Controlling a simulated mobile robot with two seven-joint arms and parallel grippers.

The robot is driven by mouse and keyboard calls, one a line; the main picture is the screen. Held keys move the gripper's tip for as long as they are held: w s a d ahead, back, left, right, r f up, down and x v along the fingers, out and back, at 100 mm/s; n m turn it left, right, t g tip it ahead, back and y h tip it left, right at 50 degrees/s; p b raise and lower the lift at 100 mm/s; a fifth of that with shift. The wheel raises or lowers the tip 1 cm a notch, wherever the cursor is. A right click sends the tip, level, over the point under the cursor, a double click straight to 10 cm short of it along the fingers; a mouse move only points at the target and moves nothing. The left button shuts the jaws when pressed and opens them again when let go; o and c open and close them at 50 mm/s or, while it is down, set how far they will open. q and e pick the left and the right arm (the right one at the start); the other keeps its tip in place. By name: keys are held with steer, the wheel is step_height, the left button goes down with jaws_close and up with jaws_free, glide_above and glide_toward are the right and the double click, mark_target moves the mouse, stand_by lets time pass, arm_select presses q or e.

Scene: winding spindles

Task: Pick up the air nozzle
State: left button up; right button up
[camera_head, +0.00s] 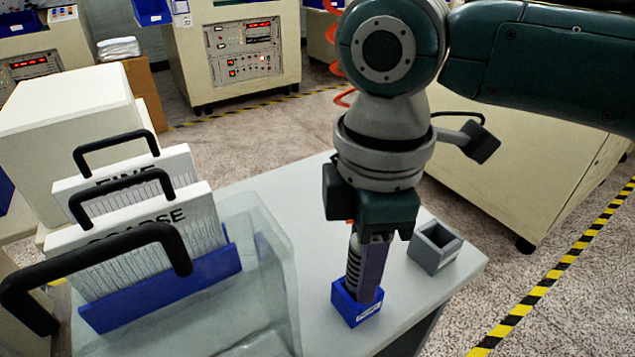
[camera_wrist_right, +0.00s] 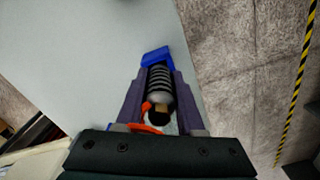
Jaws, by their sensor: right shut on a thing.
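The air nozzle (camera_wrist_right: 160,88) is a grey, ribbed piece with a dark end and an orange part beside it. In the head view its ribbed side (camera_head: 353,262) shows beside a purple finger. My right gripper (camera_head: 366,292) points down and is shut on the nozzle, with one finger on each side in the wrist view (camera_wrist_right: 160,80). The fingertips are at a small blue holder (camera_head: 345,306) with a white label, on the table. The holder also shows in the wrist view (camera_wrist_right: 156,55). The nozzle's lower end is hidden there. My left gripper is not in view.
A grey open square block (camera_head: 436,250) stands right of the blue holder on the pale table (camera_head: 410,300). At left, white panels marked FINE and COARSE (camera_head: 150,250) with black handles stand in a blue base, behind a clear cover (camera_head: 265,265). Cream machines stand behind.

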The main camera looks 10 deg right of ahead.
jaws_close()
steer(key=shift+r, duration=0.1)
